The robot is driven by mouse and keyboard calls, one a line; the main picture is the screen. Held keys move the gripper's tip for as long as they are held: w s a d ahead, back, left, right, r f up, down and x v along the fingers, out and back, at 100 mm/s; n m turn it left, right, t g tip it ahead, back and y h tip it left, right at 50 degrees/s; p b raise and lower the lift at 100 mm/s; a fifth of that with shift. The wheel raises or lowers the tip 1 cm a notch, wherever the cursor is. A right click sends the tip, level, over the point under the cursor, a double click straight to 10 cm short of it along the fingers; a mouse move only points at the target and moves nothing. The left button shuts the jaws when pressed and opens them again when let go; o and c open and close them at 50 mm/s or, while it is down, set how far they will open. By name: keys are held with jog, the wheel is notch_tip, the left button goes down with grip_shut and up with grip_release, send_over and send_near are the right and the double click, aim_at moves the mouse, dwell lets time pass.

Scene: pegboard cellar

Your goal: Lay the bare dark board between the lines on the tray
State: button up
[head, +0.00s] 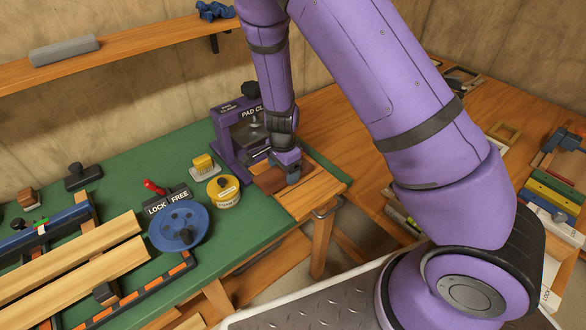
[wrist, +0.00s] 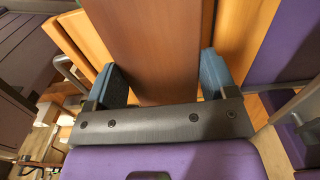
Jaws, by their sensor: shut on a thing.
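The dark board (head: 268,183) is a plain reddish-brown slab at the light wooden tray (head: 318,197), on the right end of the green bench. My gripper (head: 288,172) points down and is shut on the board. In the wrist view the board (wrist: 155,45) runs between the two blue fingers of my gripper (wrist: 165,82). Lighter wood shows on both sides of it there. My gripper hides part of the board in the head view. I cannot tell whether the board touches the tray, nor make out both lines clearly.
A purple pad clamp (head: 228,140) stands just behind and left of the tray. A yellow round tin (head: 224,192) and a blue wheel (head: 179,227) are to the left. A metal handle (head: 327,208) sticks out at the tray's front. A shelf (head: 130,50) hangs above.

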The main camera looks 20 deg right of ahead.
jog(key=w+d, duration=0.2)
jog(key=d, duration=0.1)
jog(key=shift+w+d+f, duration=0.2)
jog(key=shift+w+d, duration=0.1)
jog(key=shift+w+d+f, duration=0.1)
jog(key=shift+d+f, duration=0.05)
jog(key=shift+f, duration=0.75)
jog(key=shift+w+d+f, duration=0.1)
jog(key=shift+f, duration=0.8)
jog(key=shift+f, duration=0.1)
